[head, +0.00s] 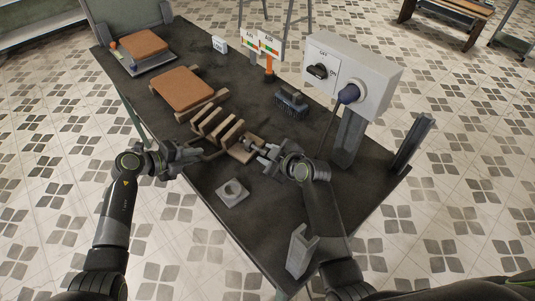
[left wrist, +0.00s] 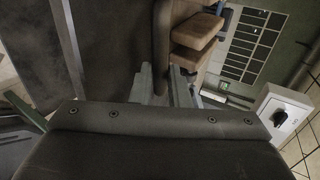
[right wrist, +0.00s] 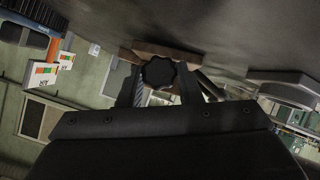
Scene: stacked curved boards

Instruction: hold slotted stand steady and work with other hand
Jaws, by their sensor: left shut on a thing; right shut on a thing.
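The slotted stand (head: 233,134) sits mid-table with several wooden slats standing side by side; its wooden end is toward my right gripper. My left gripper (head: 200,153) is at the stand's near left side. In the left wrist view its fingers close around a dark round bar (left wrist: 161,45), with wooden pieces (left wrist: 200,32) just beyond. My right gripper (head: 258,150) is at the stand's right end. In the right wrist view it is shut on a dark lobed knob (right wrist: 158,73), with wood (right wrist: 165,50) behind. The fingers hide the knob in the head view.
Brown curved boards (head: 183,88) lie beyond the stand, with another (head: 145,43) at the far end. A grey switch box (head: 372,75) stands at the right, a dark brush (head: 291,101) before it. A square plate with a ring (head: 232,192) lies near my right arm.

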